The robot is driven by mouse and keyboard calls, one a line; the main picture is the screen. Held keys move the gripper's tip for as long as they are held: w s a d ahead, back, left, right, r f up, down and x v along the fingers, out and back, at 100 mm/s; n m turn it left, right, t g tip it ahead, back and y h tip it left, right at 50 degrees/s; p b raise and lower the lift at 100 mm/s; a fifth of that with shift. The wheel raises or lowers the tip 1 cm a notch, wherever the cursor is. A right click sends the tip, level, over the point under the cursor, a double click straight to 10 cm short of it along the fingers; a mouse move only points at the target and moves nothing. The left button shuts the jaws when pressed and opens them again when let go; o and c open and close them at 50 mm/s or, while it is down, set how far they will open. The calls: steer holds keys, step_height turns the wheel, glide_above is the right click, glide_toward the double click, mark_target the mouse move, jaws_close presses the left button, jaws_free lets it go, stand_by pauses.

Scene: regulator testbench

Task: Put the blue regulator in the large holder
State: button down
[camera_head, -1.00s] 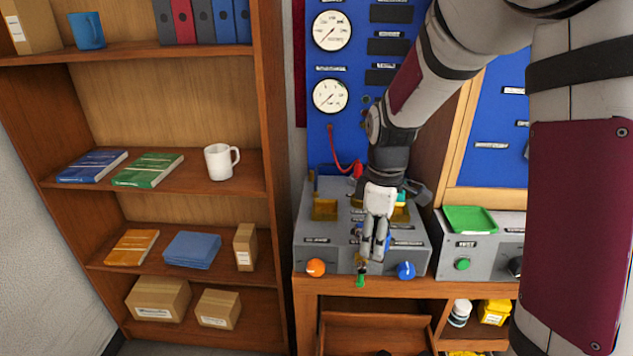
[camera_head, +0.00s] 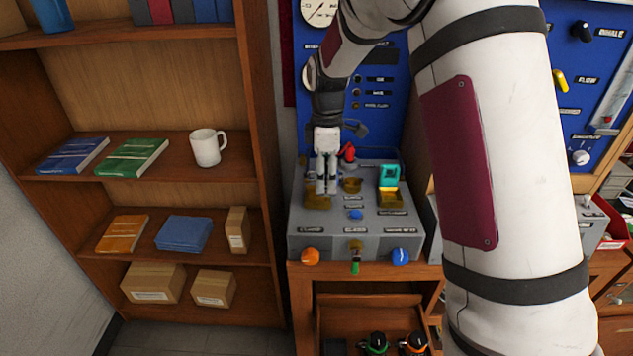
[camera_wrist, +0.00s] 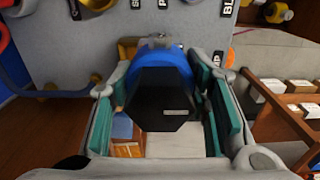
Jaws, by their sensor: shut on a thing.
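My gripper (camera_head: 326,190) is over the left yellow holder (camera_head: 314,203) on top of the grey bench box. In the wrist view its teal-padded fingers (camera_wrist: 170,110) are shut on the blue regulator (camera_wrist: 162,60), which has a black faceted body. A bit of yellow (camera_wrist: 127,47) shows behind the regulator. In the head view the regulator is hidden by the fingers, and I cannot tell whether it touches the holder. A smaller yellow holder (camera_head: 352,186) is in the middle. The right yellow holder (camera_head: 389,200) has a teal regulator (camera_head: 389,174) in it.
The box front carries an orange knob (camera_head: 310,257) and a blue knob (camera_head: 401,257). A red part (camera_head: 348,152) stands behind the fingers. The blue gauge panel (camera_head: 375,125) rises behind. A bookshelf (camera_head: 274,235) stands close on the left. Green (camera_head: 376,343) and orange (camera_head: 414,342) ringed items lie below.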

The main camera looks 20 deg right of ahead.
steer(key=w, duration=0.1)
steer(key=w+a, duration=0.1)
steer(key=shift+w+a+f, duration=0.1)
steer(key=shift+w+a, duration=0.15)
steer(key=shift+w, duration=0.05)
steer(key=shift+f+p, duration=0.45)
steer(key=shift+f, duration=1.3)
steer(key=shift+f, duration=0.15)
steer(key=c, duration=0.9)
jaws_free()
steer(key=shift+o, duration=0.2)
